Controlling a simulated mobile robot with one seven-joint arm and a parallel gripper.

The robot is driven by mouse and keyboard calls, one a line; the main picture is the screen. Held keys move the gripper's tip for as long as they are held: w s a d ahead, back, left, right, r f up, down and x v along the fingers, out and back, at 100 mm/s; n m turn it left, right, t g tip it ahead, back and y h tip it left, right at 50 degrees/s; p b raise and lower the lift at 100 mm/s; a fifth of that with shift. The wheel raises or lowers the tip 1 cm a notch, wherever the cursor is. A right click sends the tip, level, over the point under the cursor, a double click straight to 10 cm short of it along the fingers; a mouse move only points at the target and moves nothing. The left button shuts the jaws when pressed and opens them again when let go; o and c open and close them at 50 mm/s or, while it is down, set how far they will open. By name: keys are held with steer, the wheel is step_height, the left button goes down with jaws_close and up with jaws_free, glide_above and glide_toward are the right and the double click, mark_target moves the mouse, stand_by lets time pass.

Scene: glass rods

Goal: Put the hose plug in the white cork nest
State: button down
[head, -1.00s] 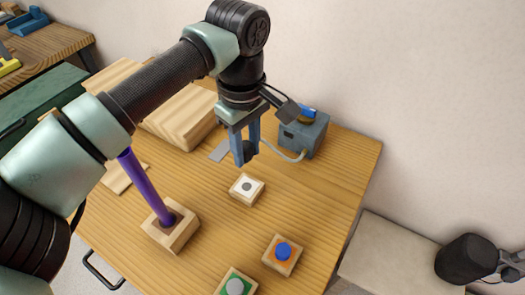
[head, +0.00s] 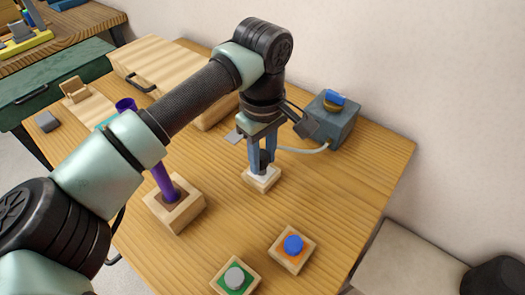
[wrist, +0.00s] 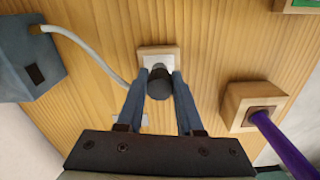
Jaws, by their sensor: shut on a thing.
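The hose plug is a dark grey cylinder (head: 264,158), also visible in the wrist view (wrist: 159,83). My gripper (head: 262,164) is shut on it, one blue finger on each side. The white cork nest (head: 261,181) is a small wooden block with a white top, directly below the plug. In the wrist view the nest (wrist: 158,52) shows just beyond the plug and fingertips. The plug looks upright, its lower end at or just above the white top. The plug and fingers hide the nest's centre, so I cannot tell if the plug is seated.
A pale hose (head: 303,150) runs from a blue-grey box (head: 333,122) toward my gripper. A purple rod (head: 165,183) leans in a wooden block (head: 184,215) to the left. An orange nest with a blue plug (head: 293,245) and a green nest with a grey plug (head: 235,277) stand in front.

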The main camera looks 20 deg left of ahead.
steer(key=shift+f, duration=0.7)
steer(key=shift+f+b, duration=0.15)
steer(key=shift+b, duration=0.25)
stand_by(1.2)
steer(key=shift+r+p, duration=0.35)
steer(key=shift+r, duration=0.15)
steer(key=shift+f+b, duration=0.55)
steer(key=shift+f, duration=0.2)
stand_by(0.9)
steer(key=shift+r, duration=0.15)
steer(key=shift+r+p, duration=0.6)
steer(key=shift+r, duration=0.1)
steer(key=shift+f+b, duration=0.55)
steer(key=shift+f, duration=0.25)
stand_by(0.7)
steer(key=c, duration=0.8)
jaws_free()
steer(key=shift+c, duration=0.2)
